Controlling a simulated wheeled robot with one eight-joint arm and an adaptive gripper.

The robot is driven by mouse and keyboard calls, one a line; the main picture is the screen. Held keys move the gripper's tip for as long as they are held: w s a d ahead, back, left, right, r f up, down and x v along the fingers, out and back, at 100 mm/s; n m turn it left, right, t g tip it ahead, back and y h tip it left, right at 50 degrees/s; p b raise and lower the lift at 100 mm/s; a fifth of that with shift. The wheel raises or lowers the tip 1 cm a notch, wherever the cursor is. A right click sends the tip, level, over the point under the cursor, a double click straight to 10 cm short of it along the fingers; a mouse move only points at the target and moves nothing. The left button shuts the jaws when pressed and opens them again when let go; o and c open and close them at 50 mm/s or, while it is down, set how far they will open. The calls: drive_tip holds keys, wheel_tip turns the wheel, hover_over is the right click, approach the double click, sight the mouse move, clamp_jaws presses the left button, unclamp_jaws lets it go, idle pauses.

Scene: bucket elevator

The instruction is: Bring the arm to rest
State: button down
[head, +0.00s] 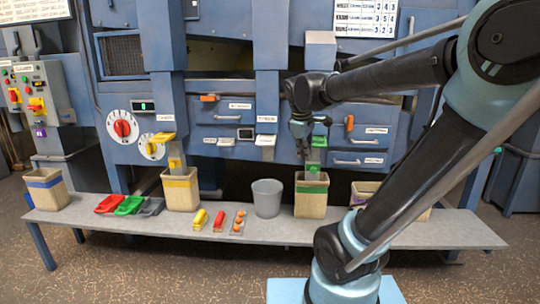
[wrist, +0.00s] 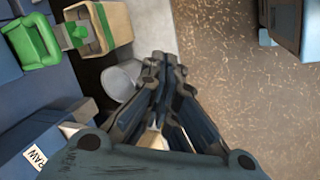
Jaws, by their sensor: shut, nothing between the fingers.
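My arm reaches from the lower right of the head view up and across to the left, bent at the elbow. My gripper (head: 300,137) hangs in front of the blue machine, above the bench and near the green spout (head: 315,155). In the wrist view my gripper (wrist: 165,62) points down with its fingertips together and nothing between them. The grey bucket (wrist: 122,80) shows just left of the fingertips, apart from them as far as I can tell. The tan bin with a green band (head: 311,195) stands on the bench under the green spout.
The long grey bench (head: 340,232) carries a yellow-banded bin (head: 181,190), a blue-banded bin (head: 46,188), the grey bucket (head: 267,198), coloured scoops (head: 129,205) and small yellow and red items. Another bin is partly behind my arm. The speckled floor (head: 150,270) in front is clear.

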drive_tip(key=s+d+f+m, duration=0.3)
drive_tip(key=s+f+m, duration=0.2)
drive_tip(key=s+f, duration=0.3)
drive_tip(key=s+d+f+m+g+y, duration=0.1)
drive_tip(key=s+d+f+m, duration=0.2)
drive_tip(key=s+f+m, duration=0.3)
drive_tip(key=s+f, duration=0.2)
drive_tip(key=s, duration=0.2)
drive_tip(key=shift+s+d+m+y, duration=0.15)
drive_tip(key=shift+d+m+y, duration=0.15)
drive_tip(key=shift+d, duration=0.1)
drive_tip(key=shift+w+f, duration=0.25)
drive_tip(key=shift+w, duration=0.25)
